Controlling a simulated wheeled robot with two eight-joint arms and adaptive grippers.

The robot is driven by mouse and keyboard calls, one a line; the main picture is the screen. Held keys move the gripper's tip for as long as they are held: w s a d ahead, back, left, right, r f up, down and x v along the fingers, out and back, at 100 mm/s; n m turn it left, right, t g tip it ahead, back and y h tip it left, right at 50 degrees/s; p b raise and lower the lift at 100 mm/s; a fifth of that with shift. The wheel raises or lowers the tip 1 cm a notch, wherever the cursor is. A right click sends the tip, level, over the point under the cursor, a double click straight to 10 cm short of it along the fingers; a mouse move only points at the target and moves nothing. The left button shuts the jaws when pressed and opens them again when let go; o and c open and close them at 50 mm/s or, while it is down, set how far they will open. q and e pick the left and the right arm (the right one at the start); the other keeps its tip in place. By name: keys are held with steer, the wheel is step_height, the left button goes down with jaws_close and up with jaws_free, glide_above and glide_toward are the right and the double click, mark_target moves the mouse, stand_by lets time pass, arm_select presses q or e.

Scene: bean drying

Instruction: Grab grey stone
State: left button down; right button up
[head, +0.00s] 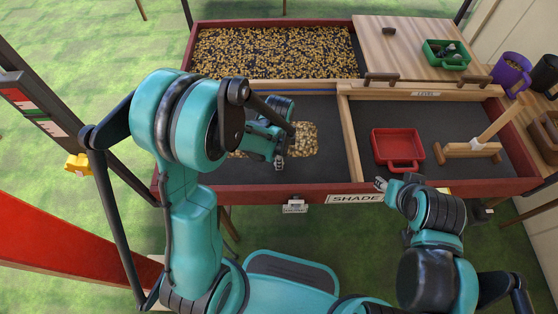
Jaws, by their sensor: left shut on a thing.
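My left gripper (279,162) is low over the lower left compartment (325,165), by the left edge of a patch of pale beans (303,138). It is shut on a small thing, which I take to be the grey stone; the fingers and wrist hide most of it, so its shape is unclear. My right gripper (381,184) is at the front edge of the frame, near the red tray; its fingers are too small to tell open from shut.
A red tray (376,157) and a wooden rake (470,150) lie in the right compartment. Beans fill the upper left bed (275,50). A green container (430,55) and a dark block (389,31) sit on the wooden board (385,55). A purple mug (509,72) stands at right.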

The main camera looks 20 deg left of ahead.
arm_select(q)
step_height(320, 180, up, 5)
steer(key=shift+f+p, duration=0.15)
steer(key=shift+p, duration=1)
steer(key=s+d+r+p, duration=0.3)
steer(key=s+d+r, duration=0.3)
steer(key=d, duration=0.3)
steer(key=shift+s+d, duration=0.15)
steer(key=shift+s, duration=0.4)
